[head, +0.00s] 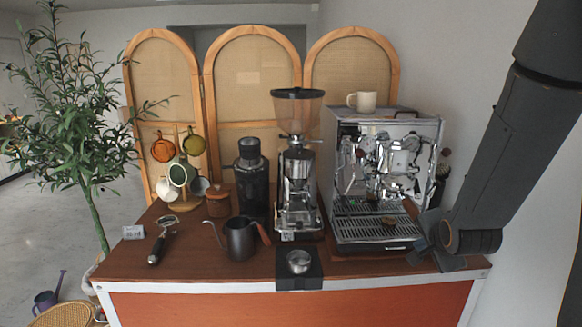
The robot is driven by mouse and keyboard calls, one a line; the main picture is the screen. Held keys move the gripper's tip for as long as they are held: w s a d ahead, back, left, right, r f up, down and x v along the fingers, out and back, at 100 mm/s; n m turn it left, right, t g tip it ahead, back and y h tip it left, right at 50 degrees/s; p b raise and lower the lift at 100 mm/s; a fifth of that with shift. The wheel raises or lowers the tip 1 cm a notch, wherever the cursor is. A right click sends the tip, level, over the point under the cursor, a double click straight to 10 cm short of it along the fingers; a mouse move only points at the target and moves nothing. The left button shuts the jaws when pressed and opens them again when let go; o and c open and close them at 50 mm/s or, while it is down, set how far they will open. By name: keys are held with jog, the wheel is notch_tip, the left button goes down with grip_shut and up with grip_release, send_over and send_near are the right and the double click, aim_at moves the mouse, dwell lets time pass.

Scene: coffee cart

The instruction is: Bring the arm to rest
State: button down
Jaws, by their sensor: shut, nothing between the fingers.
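My arm comes down from the upper right of the head view. My gripper (430,250) is at the front right corner of the cart, beside the lower right of the espresso machine (352,150). It is shut and I see nothing held in it. The view is too small to tell whether it touches the machine or the cart top (190,265).
The coffee grinder (297,185), black canister (252,180), dark kettle (240,240), portafilter (160,240) and tamping stand (299,264) occupy the cart top. A white cup (365,101) sits on the machine. A mug tree (183,200) stands left.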

jog(key=s+a+f+n+g+y+b, duration=0.1)
jog(key=s+a+f+n+g, duration=0.3)
jog(key=s+a+n+g, duration=0.4)
jog(key=s+a+n+b, duration=0.1)
jog(key=s+a+n, duration=0.5)
jog(key=s, duration=0.3)
jog(key=shift+s+a+n+y, duration=0.2)
jog(key=shift+a+n+y, duration=0.15)
jog(key=shift+n, duration=0.35)
